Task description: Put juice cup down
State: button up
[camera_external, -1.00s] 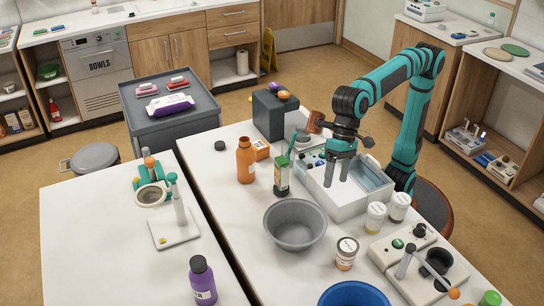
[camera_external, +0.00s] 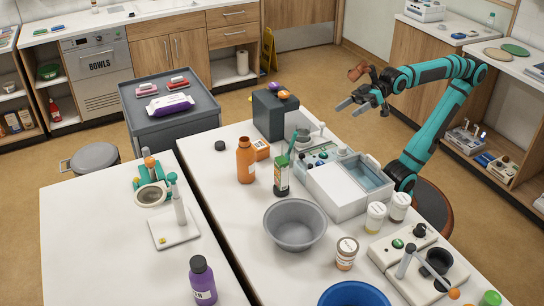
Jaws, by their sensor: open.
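My gripper (camera_external: 347,109) is open, with nothing between its fingers. It is raised above the back right of the white table, pointing left. No object is clearly recognisable as the juice cup. A small dark container with a green label and a green straw (camera_external: 282,176) stands upright on the table, left of the white machine; it may be the juice cup, but I cannot tell. My gripper is well apart from it, up and to the right.
The white machine (camera_external: 345,197) stands below my gripper. Around it are an orange bottle (camera_external: 246,164), a grey bowl (camera_external: 295,226), a dark grey box (camera_external: 270,117) and several jars.

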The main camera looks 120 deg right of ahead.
jog(key=s+d+f+n+t+h, duration=0.1)
jog(key=s+d+n+t, duration=0.1)
jog(key=s, duration=0.5)
jog(key=shift+d+f+n+t, duration=0.2)
jog(key=shift+d+n+t, duration=0.1)
jog(key=shift+d+n, duration=0.2)
